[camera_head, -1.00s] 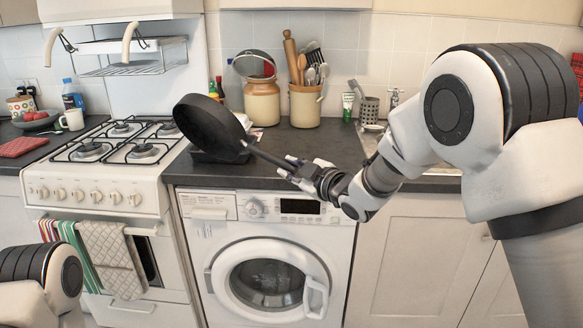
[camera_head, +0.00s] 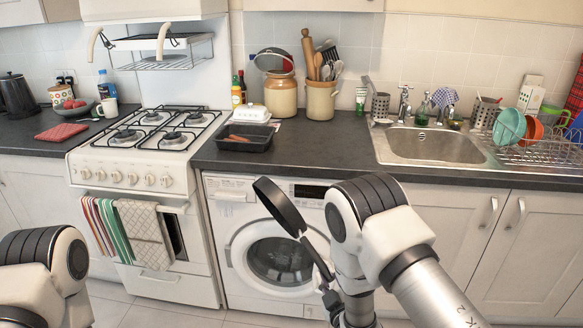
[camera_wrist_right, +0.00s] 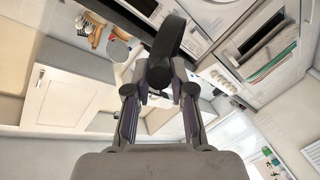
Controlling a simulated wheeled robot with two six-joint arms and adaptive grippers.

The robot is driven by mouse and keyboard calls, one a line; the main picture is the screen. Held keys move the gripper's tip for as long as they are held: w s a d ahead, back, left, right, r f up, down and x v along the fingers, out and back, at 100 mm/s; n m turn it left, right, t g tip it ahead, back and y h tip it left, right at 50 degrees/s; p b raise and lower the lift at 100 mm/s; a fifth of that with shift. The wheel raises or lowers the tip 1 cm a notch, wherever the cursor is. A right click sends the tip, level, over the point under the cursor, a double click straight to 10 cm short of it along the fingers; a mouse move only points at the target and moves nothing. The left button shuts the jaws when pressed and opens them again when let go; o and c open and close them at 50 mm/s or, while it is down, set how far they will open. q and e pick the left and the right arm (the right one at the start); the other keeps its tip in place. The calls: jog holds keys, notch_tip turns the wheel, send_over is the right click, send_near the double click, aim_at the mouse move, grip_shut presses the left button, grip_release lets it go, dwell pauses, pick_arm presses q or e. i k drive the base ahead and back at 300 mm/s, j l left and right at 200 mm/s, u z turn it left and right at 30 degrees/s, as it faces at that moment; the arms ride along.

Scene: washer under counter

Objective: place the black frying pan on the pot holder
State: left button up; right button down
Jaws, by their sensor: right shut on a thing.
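The black frying pan (camera_head: 280,206) is in the air in front of the washer, tilted steeply with its handle pointing down to the right. My right gripper (camera_head: 324,278) is shut on its handle, partly hidden by my arm. In the right wrist view, the gripper (camera_wrist_right: 160,88) is closed on the dark pan (camera_wrist_right: 172,38), seen nearly edge-on. A flat red pad, apparently the pot holder (camera_head: 61,132), lies on the counter left of the stove with nothing on it. My left arm shows at lower left; its gripper is out of view.
The gas stove (camera_head: 150,140) stands between the red pad and the washer (camera_head: 275,250). A black tray (camera_head: 232,143) with food sits right of the stove.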

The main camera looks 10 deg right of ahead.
aim_at(57, 137)
jog(key=i+l+u, duration=0.1)
jog(key=l+u, duration=0.35)
jog(key=i+l+u, duration=0.1)
jog(key=l+u, duration=0.15)
jog(key=u, duration=0.2)
jog(key=l+u, duration=0.85)
jog(key=k+j, duration=0.05)
jog(key=j, duration=0.05)
